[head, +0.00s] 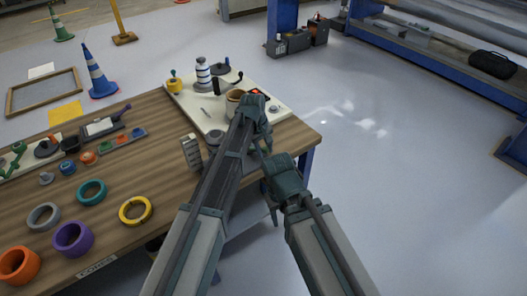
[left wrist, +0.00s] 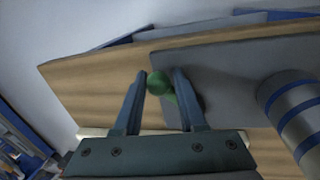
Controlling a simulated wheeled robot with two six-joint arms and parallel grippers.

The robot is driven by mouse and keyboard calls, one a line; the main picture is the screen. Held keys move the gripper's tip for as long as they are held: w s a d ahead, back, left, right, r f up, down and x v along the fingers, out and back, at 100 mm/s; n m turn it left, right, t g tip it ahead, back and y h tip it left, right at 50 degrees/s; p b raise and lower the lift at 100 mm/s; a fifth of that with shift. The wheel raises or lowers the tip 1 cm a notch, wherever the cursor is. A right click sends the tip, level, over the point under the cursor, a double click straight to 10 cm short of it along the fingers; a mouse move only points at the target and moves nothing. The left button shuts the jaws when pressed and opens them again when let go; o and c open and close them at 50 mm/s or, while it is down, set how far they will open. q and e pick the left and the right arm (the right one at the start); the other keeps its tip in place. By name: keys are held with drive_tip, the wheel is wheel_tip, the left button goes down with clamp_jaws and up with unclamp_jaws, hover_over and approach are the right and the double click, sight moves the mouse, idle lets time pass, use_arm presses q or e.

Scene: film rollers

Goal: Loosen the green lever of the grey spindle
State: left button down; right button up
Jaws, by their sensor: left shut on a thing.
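In the left wrist view the round green knob of the lever (left wrist: 158,83) sits between the fingers of my left gripper (left wrist: 160,78), which is shut on it. A short green stem runs from the knob behind the right finger. The grey spindle is mostly hidden there, and I cannot make out its outline. In the head view my left gripper (head: 255,108) is over the front edge of the pale board (head: 275,110) and hides the green lever. My right gripper (head: 284,178) is beyond the table's right edge; its finger opening is unclear.
A blue-banded cylinder (head: 203,72) stands on the board, with a yellow pot (head: 174,83) and a brown cup (head: 235,97) nearby. Several coloured rings, including a purple one (head: 72,238), lie on the wooden table (head: 165,185).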

use_arm(q)
drive_tip(key=w+n, duration=0.1)
drive_tip(key=w+d+n, duration=0.1)
drive_tip(key=shift+n+t, duration=0.3)
drive_tip(key=w+n+y, duration=0.1)
drive_tip(key=w+n, duration=0.1)
drive_tip(key=n, duration=0.1)
drive_tip(key=shift+w+n, duration=0.25)
drive_tip(key=shift+n, duration=0.05)
drive_tip(key=shift+w+a+n+t, duration=0.15)
drive_tip(key=shift+w+n, duration=0.2)
drive_tip(key=shift+n, duration=0.25)
drive_tip(key=shift+w+n+t, duration=0.15)
drive_tip(key=shift+w+n, duration=0.2)
drive_tip(key=shift+n, duration=0.25)
drive_tip(key=shift+w+a+n+y, duration=0.2)
drive_tip(key=shift+w+n, duration=0.2)
drive_tip(key=shift+n, duration=0.3)
drive_tip(key=shift+w+a+n+y, duration=0.2)
drive_tip(key=shift+w+n, duration=0.15)
drive_tip(key=shift+n, duration=0.35)
drive_tip(key=c, duration=0.5)
unclamp_jaws()
drive_tip(key=shift+s, duration=0.1)
